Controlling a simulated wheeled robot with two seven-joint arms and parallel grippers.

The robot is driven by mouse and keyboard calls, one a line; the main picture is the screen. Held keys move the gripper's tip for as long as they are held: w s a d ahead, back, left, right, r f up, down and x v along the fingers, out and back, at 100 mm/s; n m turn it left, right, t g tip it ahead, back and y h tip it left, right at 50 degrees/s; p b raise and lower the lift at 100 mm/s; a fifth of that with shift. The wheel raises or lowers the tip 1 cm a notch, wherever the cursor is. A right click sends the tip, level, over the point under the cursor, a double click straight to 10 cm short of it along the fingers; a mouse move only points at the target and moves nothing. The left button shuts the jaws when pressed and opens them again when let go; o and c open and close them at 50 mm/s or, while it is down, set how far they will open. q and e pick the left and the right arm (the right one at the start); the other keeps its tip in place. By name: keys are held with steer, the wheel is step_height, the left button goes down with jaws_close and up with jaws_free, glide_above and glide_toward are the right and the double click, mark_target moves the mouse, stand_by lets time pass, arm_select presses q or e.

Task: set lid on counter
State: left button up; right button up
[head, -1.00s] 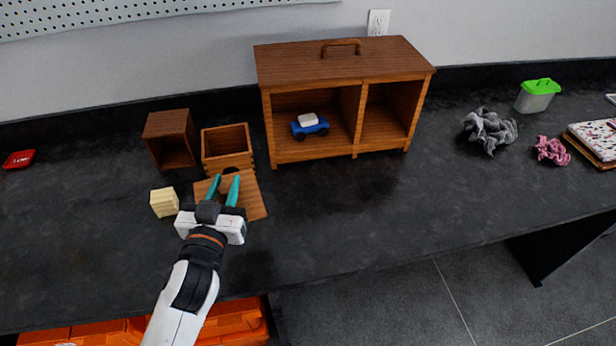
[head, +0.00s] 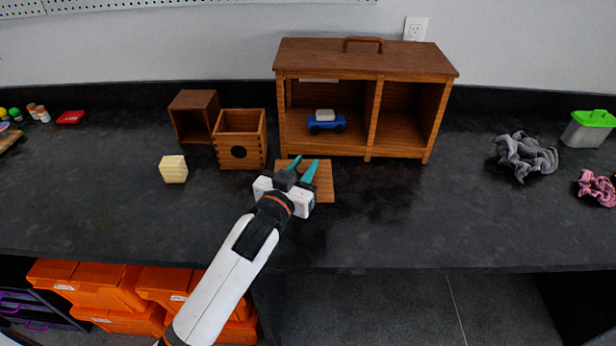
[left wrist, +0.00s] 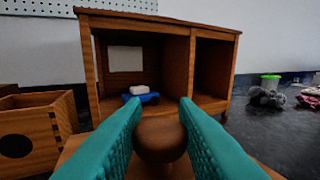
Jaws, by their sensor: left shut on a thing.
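The lid (head: 322,182) is a flat square wooden board with a round brown knob (left wrist: 160,138). My left gripper (head: 304,172) is shut on the knob; the teal fingers stand on either side of it in the left wrist view (left wrist: 160,125). The lid lies about level over the black counter (head: 400,210), in front of the cabinet's left part and right of the open wooden box (head: 240,158). I cannot tell whether its underside touches the counter. The gripper hides part of the lid. My right gripper is not in view.
A wooden cabinet (head: 366,60) with a blue toy car (head: 326,123) inside stands just behind the lid. A small open-fronted wooden box (head: 193,98) and a pale block (head: 173,169) are at left. Grey cloth (head: 526,156) lies at right. The counter between is clear.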

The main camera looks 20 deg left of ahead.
arm_select(q)
steer(key=w, duration=0.1)
steer(key=w+f+b, duration=0.1)
steer(key=w, duration=0.1)
steer(key=shift+d+f, duration=0.15)
steer(key=shift+f, duration=0.15)
step_height(320, 180, down, 4)
steer(key=shift+f+b, duration=0.15)
steer(key=shift+b, duration=0.35)
steer(key=shift+f+b, duration=0.35)
steer(key=shift+f, duration=2)
steer(key=shift+f, duration=0.1)
steer(key=o, duration=1)
steer(key=shift+s, duration=0.1)
